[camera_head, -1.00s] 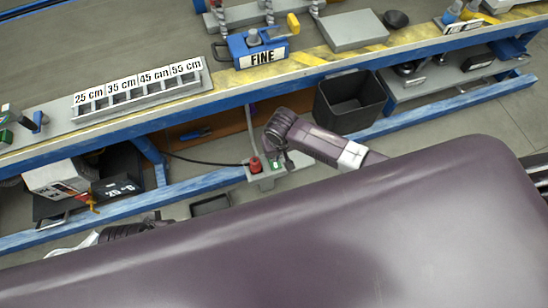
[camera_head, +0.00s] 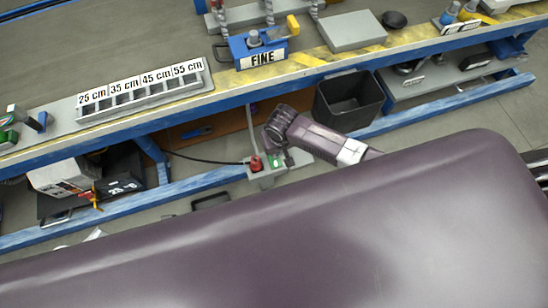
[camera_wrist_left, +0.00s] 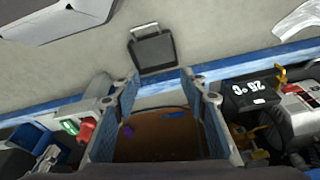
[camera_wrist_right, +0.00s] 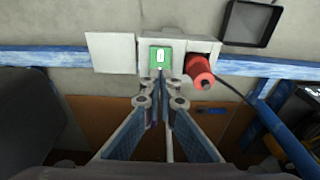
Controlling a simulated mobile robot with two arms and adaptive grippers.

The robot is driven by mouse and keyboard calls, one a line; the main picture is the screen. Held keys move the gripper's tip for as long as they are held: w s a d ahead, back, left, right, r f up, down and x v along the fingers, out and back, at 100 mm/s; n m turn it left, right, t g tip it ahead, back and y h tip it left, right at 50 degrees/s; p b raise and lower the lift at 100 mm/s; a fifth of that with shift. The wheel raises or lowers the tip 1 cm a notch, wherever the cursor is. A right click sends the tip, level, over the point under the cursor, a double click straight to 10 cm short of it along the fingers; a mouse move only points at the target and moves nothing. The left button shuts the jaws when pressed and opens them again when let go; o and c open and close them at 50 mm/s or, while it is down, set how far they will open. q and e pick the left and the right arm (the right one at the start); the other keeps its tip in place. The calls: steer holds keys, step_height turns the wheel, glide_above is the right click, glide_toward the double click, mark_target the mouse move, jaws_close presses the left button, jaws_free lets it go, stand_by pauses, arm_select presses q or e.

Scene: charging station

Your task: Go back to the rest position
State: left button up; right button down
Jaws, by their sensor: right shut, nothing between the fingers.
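My right gripper (camera_wrist_right: 160,90) is shut and empty in the right wrist view. Its fingertips are just in front of a grey socket box with a green switch or display (camera_wrist_right: 160,58); I cannot tell whether they touch. A red plug (camera_wrist_right: 198,70) sits in the box, right of the fingertips. In the head view, my right gripper (camera_head: 274,141) hangs beside the box, and the red plug (camera_head: 256,163) shows to its left. My left gripper (camera_wrist_left: 160,90) is open and empty in the left wrist view, its pads wide apart. It does not show in the head view.
A blue-framed workbench (camera_head: 120,130) crosses the scene, carrying a FINE box (camera_head: 258,50) and a length-marked rack (camera_head: 140,90). A black bin (camera_head: 350,100) stands beside my right arm. A white device (camera_head: 62,175) is under the bench. Blue lower rails run close to both grippers.

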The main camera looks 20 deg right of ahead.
arm_select(q)
steer(key=shift+s+f, duration=0.15)
steer(key=shift+f, duration=0.45)
